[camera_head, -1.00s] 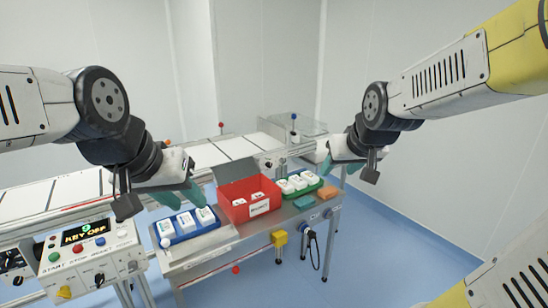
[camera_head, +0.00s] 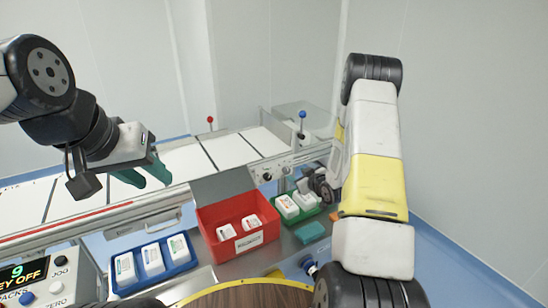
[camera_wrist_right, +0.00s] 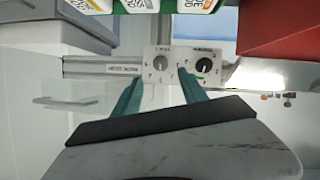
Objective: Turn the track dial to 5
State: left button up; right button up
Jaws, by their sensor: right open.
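Two dials on small light plates sit side by side on the conveyor's rail. In the right wrist view they are a grey dial (camera_wrist_right: 160,63) and a black dial (camera_wrist_right: 203,66); their labels are too small to read, so I cannot tell which is the track dial. In the head view a dark knob (camera_head: 267,177) shows on the rail behind the red box. My right gripper (camera_wrist_right: 161,75) is open and empty, its teal fingertips pointing at the dial plates, apparently not touching. My left gripper (camera_head: 147,183) is open and empty above the conveyor's near edge.
A red box (camera_head: 240,241) with white packs stands between a blue tray (camera_head: 186,260) and a green tray (camera_head: 285,219), both holding white packs. A control panel (camera_head: 55,284) shows at lower left. The conveyor belt (camera_head: 185,165) is clear.

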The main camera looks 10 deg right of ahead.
aim_at(288, 171)
jog(key=x, duration=0.8)
jog(key=shift+w+a+f, duration=0.1)
jog(key=shift+w+a, duration=0.05)
jog(key=shift+w, duration=0.1)
jog(key=shift+c, duration=0.4)
grip_shut()
